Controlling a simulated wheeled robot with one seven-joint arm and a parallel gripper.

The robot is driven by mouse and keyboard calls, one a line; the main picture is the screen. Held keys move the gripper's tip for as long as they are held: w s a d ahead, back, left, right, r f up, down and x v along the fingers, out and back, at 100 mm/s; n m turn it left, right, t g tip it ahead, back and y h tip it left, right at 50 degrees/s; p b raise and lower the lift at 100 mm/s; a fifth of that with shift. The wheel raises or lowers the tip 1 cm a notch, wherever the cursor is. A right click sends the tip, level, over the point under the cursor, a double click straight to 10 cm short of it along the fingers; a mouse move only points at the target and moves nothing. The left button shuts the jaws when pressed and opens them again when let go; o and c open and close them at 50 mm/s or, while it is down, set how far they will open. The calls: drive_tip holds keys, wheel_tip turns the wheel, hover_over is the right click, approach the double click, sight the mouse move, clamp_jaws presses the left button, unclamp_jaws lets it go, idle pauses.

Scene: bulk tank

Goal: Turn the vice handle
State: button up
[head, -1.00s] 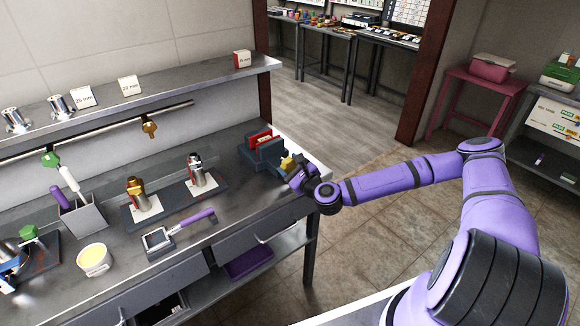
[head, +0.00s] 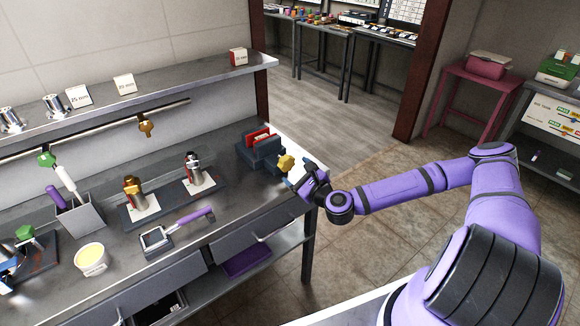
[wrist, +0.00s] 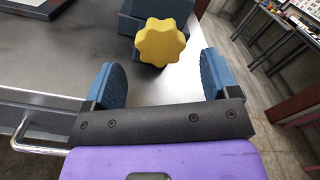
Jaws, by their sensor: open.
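The vice (head: 262,150) is a dark blue-grey block with red jaw faces at the right end of the steel bench. Its handle is a yellow lobed knob (head: 286,162) on the side toward my gripper. In the wrist view the yellow knob (wrist: 161,42) is ahead of the fingers, near the middle of the gap between them. My gripper (head: 294,175) is open and empty, with blue finger pads on both sides of the gap. The pads look short of the knob and do not touch it. Part of the vice body is cut off at the top of the wrist view.
The bench's front edge and a drawer handle (wrist: 30,140) lie left of my gripper in the wrist view. Open floor lies to the right.

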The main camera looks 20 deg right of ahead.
drive_tip(key=shift+v, duration=2.8)
